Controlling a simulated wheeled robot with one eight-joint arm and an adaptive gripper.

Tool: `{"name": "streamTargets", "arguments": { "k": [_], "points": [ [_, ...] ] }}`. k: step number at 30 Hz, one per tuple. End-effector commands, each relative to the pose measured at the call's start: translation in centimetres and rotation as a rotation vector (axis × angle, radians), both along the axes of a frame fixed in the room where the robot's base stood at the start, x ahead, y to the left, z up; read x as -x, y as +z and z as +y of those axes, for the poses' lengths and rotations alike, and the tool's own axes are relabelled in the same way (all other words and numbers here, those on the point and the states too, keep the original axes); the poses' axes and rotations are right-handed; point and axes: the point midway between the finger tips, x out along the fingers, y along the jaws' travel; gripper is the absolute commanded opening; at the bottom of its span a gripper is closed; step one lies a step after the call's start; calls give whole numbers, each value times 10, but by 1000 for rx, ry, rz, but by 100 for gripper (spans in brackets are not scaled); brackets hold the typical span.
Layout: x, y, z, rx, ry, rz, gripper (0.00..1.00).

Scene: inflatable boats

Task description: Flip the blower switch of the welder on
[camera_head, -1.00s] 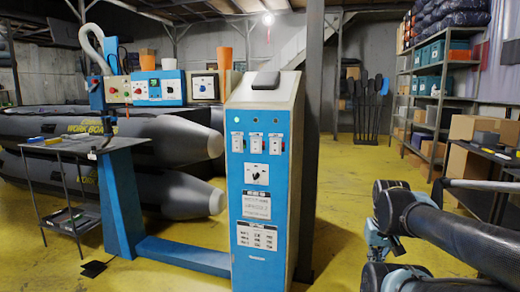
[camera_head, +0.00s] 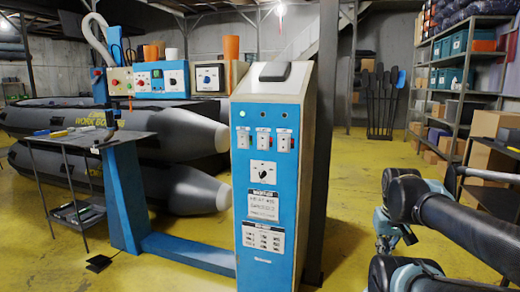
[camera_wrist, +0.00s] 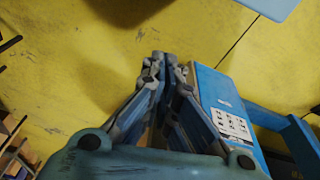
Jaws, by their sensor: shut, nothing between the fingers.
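The tall blue and beige control cabinet (camera_head: 263,185), apparently the welder's, stands in the middle of the head view. Its front has a left switch (camera_head: 243,138), a middle switch (camera_head: 263,140) and a right switch (camera_head: 283,140), each on a white plate. Their labels are too small to read, so I cannot tell which is the blower switch or how each is set.
Below the switches is a rotary knob (camera_head: 262,171). A dark side table (camera_head: 90,140) with tools stands at left, with grey inflatable boats (camera_head: 175,145) behind. Shelves (camera_head: 455,90) stand at right. Yellow floor (camera_head: 350,215) is clear right of the cabinet.

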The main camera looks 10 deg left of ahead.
Motion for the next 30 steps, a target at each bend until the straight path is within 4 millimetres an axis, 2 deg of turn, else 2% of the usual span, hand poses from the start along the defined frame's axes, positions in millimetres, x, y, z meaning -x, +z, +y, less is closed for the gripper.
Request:
{"name": "streamTargets", "arguments": {
  "k": [8, 14, 20, 23, 26, 30],
  "points": [
    [-62, 73, 28, 171, 504, -8, 0],
    [-114, 126, 70, 325, 928, -12, 0],
    [-160, 175, 131, 488, 1342, -15, 0],
    [-179, 197, 168, 575, 1547, -16, 0],
    [-195, 218, 210, 668, 1749, -15, 0],
    [-209, 245, 275, 807, 2025, -12, 0]
  ]
}}
